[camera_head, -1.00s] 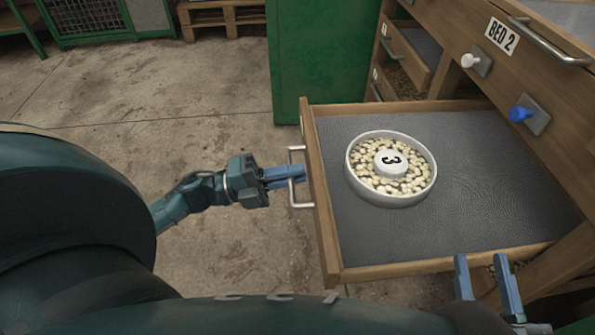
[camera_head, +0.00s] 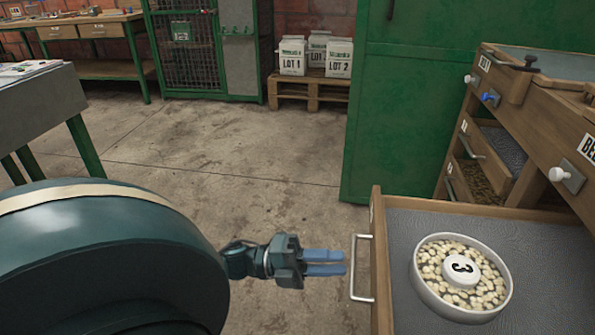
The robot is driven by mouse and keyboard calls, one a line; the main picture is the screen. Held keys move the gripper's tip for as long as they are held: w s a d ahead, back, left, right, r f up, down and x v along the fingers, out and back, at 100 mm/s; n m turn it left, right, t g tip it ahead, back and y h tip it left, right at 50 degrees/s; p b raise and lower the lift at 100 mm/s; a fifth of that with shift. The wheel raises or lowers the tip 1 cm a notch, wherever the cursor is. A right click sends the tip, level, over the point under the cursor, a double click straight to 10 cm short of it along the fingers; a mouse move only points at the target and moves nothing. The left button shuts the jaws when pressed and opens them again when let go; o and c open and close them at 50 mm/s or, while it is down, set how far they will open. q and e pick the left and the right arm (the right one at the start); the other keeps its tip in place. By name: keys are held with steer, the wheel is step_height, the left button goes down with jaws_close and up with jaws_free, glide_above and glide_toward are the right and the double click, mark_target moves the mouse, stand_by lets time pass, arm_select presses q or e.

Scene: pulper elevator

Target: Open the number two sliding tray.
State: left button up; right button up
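A wooden sliding tray (camera_head: 450,215) with a dark grey lining stands pulled out at the lower right. On it sits a round white dish (camera_head: 424,283) of pale beans with a cap marked 3. The tray's own number is not readable. Its metal handle (camera_head: 361,268) is on the left-facing front. My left gripper (camera_head: 325,262) points right, a little left of the handle and apart from it. Its two blue fingers look slightly parted, with nothing between them. My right gripper is out of view.
The wooden bench (camera_head: 540,115) at right has white and blue knobs and further trays (camera_head: 502,150), at least one partly out. A green cabinet (camera_head: 410,90) stands behind. A grey table (camera_head: 40,105) is at left. The concrete floor between is clear.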

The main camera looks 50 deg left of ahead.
arm_select(q)
steer(key=v, duration=0.8)
steer(key=shift+s+a+p, duration=0.25)
steer(key=shift+a+p, duration=0.05)
steer(key=shift+p, duration=0.1)
steer(key=shift+f, duration=0.1)
